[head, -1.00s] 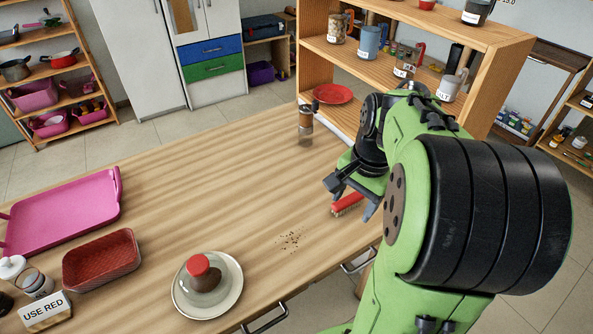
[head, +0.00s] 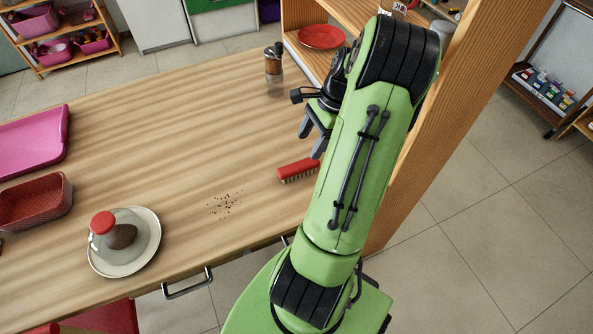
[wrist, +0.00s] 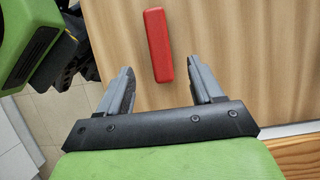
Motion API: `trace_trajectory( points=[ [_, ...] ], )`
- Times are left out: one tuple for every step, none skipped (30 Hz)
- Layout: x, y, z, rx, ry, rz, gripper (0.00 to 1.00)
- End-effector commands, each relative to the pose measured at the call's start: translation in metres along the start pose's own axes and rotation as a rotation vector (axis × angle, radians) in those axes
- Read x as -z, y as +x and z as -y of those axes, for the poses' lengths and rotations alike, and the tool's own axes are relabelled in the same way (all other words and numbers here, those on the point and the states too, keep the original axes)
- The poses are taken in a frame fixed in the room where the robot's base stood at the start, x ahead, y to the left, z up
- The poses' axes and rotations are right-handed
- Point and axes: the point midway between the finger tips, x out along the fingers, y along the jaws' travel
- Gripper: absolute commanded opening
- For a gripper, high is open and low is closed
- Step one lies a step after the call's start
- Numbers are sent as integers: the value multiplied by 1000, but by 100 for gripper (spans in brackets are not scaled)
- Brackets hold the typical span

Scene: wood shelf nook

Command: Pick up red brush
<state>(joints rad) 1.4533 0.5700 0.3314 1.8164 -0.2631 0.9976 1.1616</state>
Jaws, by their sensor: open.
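The red brush (head: 297,169) lies on the wooden table near its right end, bristles down, with pale bristles showing along its near side. Its right end is partly hidden by my arm in the head view. In the wrist view the red brush (wrist: 158,46) lies lengthwise ahead of my open jaws, between their lines but beyond the fingertips. My gripper (head: 312,140) is open and empty, above the table just behind the brush. It also shows in the wrist view (wrist: 162,78), with a finger on each side and nothing between them.
Dark crumbs (head: 226,205) lie left of the brush. A plate (head: 149,262) with a glass dome stands front left. A jar (head: 273,66) stands near the back edge. A wooden shelf (head: 428,135) rises right of the table. A red basket (head: 62,196) is at left.

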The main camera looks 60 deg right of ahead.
Motion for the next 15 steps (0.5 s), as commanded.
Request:
trace_trajectory(
  points=[
    [2, 19, 0, -3, -2, 3, 66],
    [2, 26, 0, -2, -2, 2, 66],
    [2, 35, 0, -2, -2, 1, 66],
    [2, 41, 0, -2, -2, 1, 66],
    [1, 45, 0, -2, -3, 2, 66],
    [1, 50, 0, -1, -3, 1, 66],
    [1, 52, 0, -1, -2, 1, 66],
    [1, 54, 0, -1, -2, 0, 66],
    [1, 57, 0, -1, -1, 0, 66],
    [2, 60, 0, -1, -1, 0, 66],
    [2, 63, -1, 0, -1, 0, 66],
    [2, 69, -1, -1, -2, 0, 66],
    [3, 75, -1, -1, -3, 1, 66],
    [3, 82, -2, -1, -3, 1, 66],
    [4, 90, -2, -2, -2, 1, 66]
  ],
)
